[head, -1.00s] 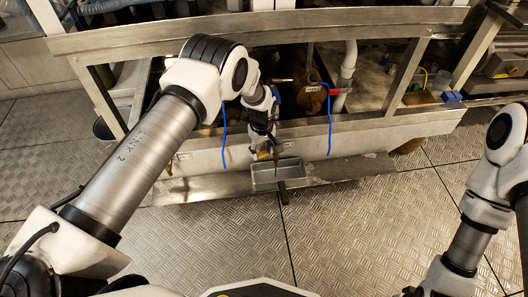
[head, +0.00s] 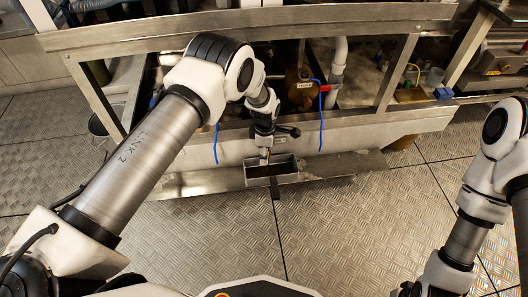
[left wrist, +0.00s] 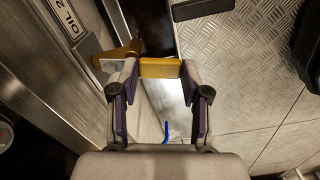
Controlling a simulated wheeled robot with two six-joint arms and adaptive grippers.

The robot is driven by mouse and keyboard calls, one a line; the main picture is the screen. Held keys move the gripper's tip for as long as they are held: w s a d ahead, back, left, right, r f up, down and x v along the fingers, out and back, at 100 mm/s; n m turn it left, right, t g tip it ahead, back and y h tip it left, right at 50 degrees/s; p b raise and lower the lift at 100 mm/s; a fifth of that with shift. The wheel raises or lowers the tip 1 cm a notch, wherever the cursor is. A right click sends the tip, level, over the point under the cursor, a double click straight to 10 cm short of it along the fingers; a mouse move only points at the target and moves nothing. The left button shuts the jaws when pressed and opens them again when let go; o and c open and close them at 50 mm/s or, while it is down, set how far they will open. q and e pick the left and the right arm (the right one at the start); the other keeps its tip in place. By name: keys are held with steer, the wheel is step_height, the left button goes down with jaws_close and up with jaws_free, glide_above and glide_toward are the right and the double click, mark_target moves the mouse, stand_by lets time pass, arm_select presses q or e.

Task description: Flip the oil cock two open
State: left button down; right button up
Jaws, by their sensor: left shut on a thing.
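The oil cock two shows in the left wrist view as a brass body (left wrist: 121,54) on a metal panel, beside a label reading OIL 2 (left wrist: 70,18). Its flat yellow lever (left wrist: 160,68) lies crosswise between the fingertips of my left gripper (left wrist: 158,76), which is shut on it. In the head view my left gripper (head: 265,152) is low at the front of the steel frame, just above the back edge of a grey tray (head: 284,179). The cock is too small to make out there. My right gripper is out of view.
The tray sits on a low metal ledge (head: 345,165) and looks dark inside. Blue hoses (head: 321,118) hang on both sides of my left wrist. A steel rail (head: 330,20) crosses above my forearm. The patterned metal floor (head: 350,235) in front is clear.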

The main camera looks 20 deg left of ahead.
arm_select(q)
steer(key=shift+w+d+n+b, duration=0.15)
steer(key=shift+d+n, duration=0.25)
steer(key=shift+n, duration=0.45)
steer(key=shift+w+d+n+b, duration=0.15)
steer(key=shift+d+n, duration=0.2)
steer(key=shift+n, duration=0.5)
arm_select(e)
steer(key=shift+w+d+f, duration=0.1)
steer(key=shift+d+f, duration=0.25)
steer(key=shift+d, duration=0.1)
arm_select(q)
steer(key=shift+s, duration=0.1)
steer(key=c, duration=0.5)
jaws_free()
steer(key=shift+d+f, duration=0.1)
steer(key=shift+c, duration=0.2)
step_height(320, 180, up, 12)
